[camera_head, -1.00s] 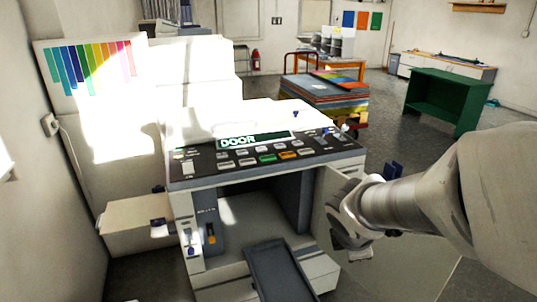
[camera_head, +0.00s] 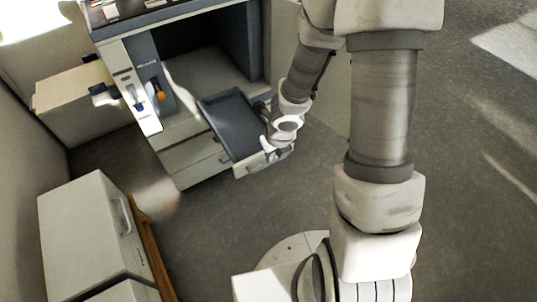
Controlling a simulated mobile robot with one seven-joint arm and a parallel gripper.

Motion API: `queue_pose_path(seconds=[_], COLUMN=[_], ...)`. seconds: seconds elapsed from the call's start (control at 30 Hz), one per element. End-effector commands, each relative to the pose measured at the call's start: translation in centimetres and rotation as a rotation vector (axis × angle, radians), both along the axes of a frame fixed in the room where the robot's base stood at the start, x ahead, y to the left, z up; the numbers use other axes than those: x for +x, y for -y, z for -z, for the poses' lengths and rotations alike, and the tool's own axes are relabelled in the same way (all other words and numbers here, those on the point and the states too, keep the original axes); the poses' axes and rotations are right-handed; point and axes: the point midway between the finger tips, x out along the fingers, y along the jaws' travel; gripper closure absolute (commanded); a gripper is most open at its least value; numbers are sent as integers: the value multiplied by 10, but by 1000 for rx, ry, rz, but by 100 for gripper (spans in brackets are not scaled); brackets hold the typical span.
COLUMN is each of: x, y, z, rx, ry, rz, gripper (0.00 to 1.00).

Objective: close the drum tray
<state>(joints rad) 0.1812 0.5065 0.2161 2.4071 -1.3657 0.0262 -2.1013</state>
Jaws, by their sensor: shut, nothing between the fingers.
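The drum tray (camera_head: 236,122) is a dark grey, shallow tray. It sticks out of the open front bay of the white and grey machine (camera_head: 182,134), slanting towards the lower right. My gripper (camera_head: 269,149) is shut and empty at the outer end of the tray, by its front right corner. I cannot tell whether it touches the tray. My wrist hides part of the tray's right edge.
Pale drawer fronts (camera_head: 196,160) lie below the bay. A light open panel (camera_head: 327,85) stands right of the bay behind my arm. A white cabinet (camera_head: 85,235) stands at lower left. The floor is clear at right.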

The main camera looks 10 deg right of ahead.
Motion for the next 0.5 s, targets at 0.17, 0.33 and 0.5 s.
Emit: queue_pose_path(seconds=[0.17, 0.33, 0.5], x=[6, 11, 17], y=[-2, -3, -5], z=[30, 53, 77], rx=[-2, -2, -1], ry=[1, 0, 0], rz=[1, 2, 3], gripper=[100, 100, 100])
